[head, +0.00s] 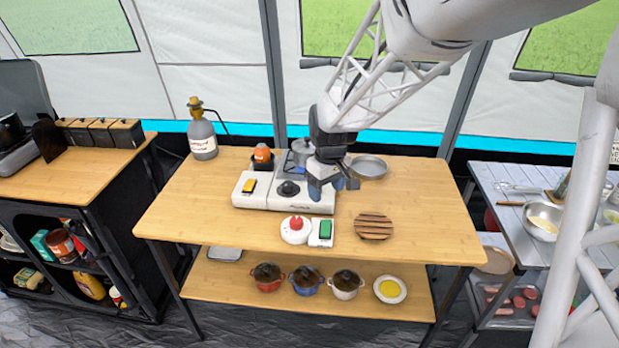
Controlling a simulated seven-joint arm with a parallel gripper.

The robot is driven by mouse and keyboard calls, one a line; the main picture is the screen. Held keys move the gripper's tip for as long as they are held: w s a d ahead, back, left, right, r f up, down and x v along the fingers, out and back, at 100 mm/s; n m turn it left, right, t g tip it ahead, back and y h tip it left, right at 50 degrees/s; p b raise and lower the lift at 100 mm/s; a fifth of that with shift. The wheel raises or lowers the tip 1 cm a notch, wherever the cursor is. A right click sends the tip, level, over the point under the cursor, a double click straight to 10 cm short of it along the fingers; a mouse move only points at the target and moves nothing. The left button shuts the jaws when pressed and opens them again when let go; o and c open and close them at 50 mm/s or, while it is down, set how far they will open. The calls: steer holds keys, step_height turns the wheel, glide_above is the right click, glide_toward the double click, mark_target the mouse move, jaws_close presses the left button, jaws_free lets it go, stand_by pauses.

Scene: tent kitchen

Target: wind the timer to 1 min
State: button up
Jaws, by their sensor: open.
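A round white timer with a red knob (295,227) sits near the front edge of the wooden table. The marks on its dial are too small to read. My gripper (329,187) is open, with its blue-grey fingertips pointing down. It appears above and behind the timer, slightly to its right, near the right end of the white stove. It is apart from the timer, and nothing shows between its fingers.
A white box with a green top (325,231) stands right beside the timer. A slatted wooden trivet (373,226) lies to its right. The white stove (262,199) stands behind. A silver pan (369,166) and a grey gas bottle (202,140) are farther back. The table's right side is clear.

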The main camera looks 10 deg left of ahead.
steer(key=n, duration=0.2)
glide_above(296, 219)
steer(key=shift+g, duration=0.4)
step_height(296, 219, down, 8)
steer(key=shift+w+d+f, duration=0.1)
steer(key=shift+w, duration=0.05)
steer(key=shift+f, duration=0.15)
steer(key=shift+s+f, duration=0.15)
steer(key=shift+f, duration=1.75)
steer(key=shift+s+f, duration=0.1)
steer(key=shift+f, duration=1.75)
steer(key=c, duration=0.9)
